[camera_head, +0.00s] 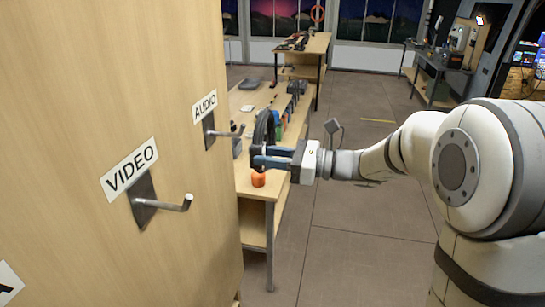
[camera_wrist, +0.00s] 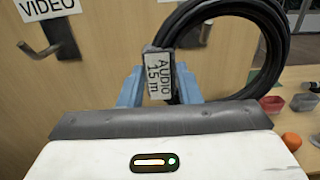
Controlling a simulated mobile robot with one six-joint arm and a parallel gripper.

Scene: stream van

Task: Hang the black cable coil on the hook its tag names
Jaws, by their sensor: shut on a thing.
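The black cable coil (camera_wrist: 258,50) is held in my gripper (camera_wrist: 162,88), whose blue fingers are shut on it at its tag. The white tag (camera_wrist: 159,76) reads "AUDIO 15 m". In the head view the coil (camera_head: 263,128) stands up from my gripper (camera_head: 265,158), to the right of the wooden panel and apart from it. The AUDIO hook (camera_head: 225,132) is on the panel under its AUDIO label (camera_head: 205,106), left of the coil in the picture. The VIDEO hook (camera_head: 165,204) is nearer, under its VIDEO label (camera_head: 130,169); in the wrist view the VIDEO hook (camera_wrist: 42,46) is at upper left.
A wooden workbench (camera_head: 256,188) beyond the panel carries an orange round object (camera_head: 258,179) and several small items. Another label shows partly at the lower left edge (camera_head: 8,281). The floor (camera_head: 365,230) right of the bench is clear.

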